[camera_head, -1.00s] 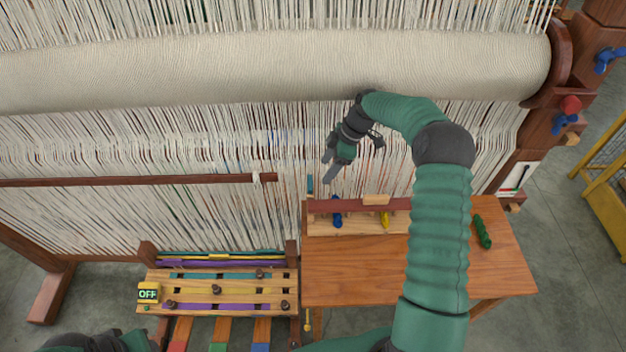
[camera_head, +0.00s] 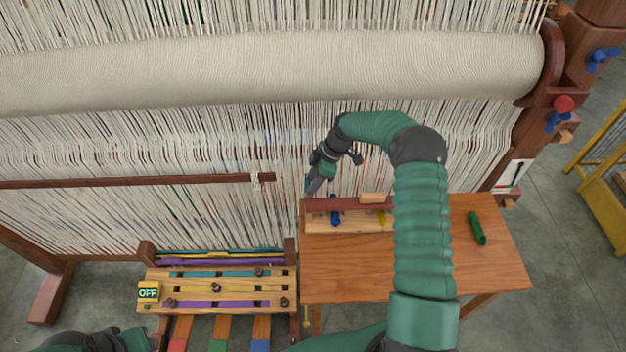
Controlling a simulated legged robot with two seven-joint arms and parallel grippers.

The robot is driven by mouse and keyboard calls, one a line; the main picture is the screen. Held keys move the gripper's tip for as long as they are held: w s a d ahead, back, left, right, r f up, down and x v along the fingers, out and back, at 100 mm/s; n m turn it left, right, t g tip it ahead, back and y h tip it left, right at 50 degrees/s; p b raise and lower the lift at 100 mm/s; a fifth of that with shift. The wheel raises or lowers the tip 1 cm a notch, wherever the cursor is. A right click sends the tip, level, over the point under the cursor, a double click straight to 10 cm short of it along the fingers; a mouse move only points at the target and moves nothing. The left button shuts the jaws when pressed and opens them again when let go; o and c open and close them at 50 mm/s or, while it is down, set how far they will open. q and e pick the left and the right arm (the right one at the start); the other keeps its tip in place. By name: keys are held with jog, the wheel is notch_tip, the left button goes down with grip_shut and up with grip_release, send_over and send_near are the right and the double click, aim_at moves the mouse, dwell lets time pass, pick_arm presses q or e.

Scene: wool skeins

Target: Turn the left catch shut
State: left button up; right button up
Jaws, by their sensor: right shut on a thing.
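My right gripper (camera_head: 313,187) reaches down over the back left corner of the small wooden table, in front of the white warp threads.
A blue skein (camera_head: 334,217) and a yellow skein (camera_head: 381,217) lie by the bar. A green skein (camera_head: 477,228) lies on the table (camera_head: 350,268), whose front is clear.

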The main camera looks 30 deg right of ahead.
jog(key=shift+w+a+r, duration=0.1)
jog(key=shift+w+r, duration=0.1)
jog(key=shift+r, duration=0.05)
jog(key=shift+c, duration=1.2)
jog(key=shift+w+a+r, duration=0.1)
jog(key=shift+w+a, duration=0.05)
jog(key=shift+a, duration=0.25)
grip_shut()
jog(key=shift+d, duration=0.25)
pick_arm(q)
jog(key=shift+a+f, duration=0.15)
jog(key=shift+a, duration=0.25)
